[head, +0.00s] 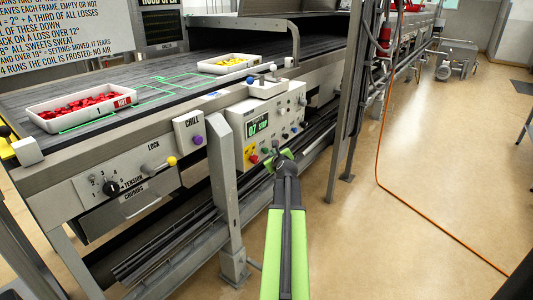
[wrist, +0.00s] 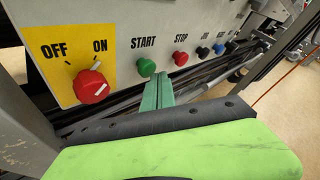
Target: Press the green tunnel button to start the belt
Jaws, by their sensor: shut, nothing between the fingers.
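The green button (wrist: 147,67) labelled START sits on the pale control panel in the wrist view. My gripper (wrist: 161,78) is shut and empty, its green fingertips just below and to the right of that button in the picture. I cannot tell how far they are from the panel, but they do not cover the button. In the head view my gripper (head: 284,154) is in front of the lower edge of the control box (head: 284,110), whose display (head: 258,126) reads 07 STOP.
A red STOP button (wrist: 181,58) is right of START, with darker buttons beyond. A red OFF/ON knob (wrist: 90,87) on a yellow plate is to the left. A metal post (head: 224,190) stands left of my arm. Trays of red sweets (head: 52,121) and yellow sweets (head: 208,68) sit on the belt.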

